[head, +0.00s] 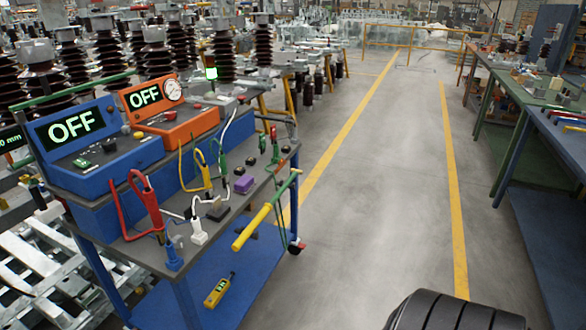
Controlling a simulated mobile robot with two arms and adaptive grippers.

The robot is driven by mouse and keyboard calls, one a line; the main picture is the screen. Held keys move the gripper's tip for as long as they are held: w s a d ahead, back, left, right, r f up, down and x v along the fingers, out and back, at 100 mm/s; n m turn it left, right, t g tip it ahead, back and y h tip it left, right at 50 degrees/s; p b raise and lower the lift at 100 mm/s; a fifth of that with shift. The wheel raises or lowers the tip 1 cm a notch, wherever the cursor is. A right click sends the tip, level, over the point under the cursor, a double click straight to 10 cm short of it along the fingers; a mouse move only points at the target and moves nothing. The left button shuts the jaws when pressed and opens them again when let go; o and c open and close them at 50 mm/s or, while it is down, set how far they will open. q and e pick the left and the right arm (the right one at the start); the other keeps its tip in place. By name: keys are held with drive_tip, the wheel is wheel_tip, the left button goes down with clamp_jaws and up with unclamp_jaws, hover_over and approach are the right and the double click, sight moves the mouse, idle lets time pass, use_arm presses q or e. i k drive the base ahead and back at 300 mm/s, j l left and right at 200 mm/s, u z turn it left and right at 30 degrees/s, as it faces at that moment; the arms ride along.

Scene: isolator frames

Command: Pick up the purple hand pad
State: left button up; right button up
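The purple hand pad (244,184) is a small purple block lying on the grey top of a blue test cart (225,205), toward the cart's right side. It lies among plugs and cables, with dark small pieces close by. Nothing covers it. Neither of my grippers is in the head view, so where they are relative to the pad does not show.
Blue (106,152) and orange (168,110) boxes reading OFF stand on the cart. Red (147,205) and yellow (204,170) clamps and a white plug (198,232) crowd its top. A yellow bar (252,227) sticks out right. The grey aisle (375,190) is clear.

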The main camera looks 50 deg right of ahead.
sight(243, 186)
drive_tip(key=z, duration=1.3)
drive_tip(key=u, duration=1.25)
drive_tip(key=i+l+z, duration=0.3)
drive_tip(key=i+l, duration=0.25)
drive_tip(key=l, duration=0.1)
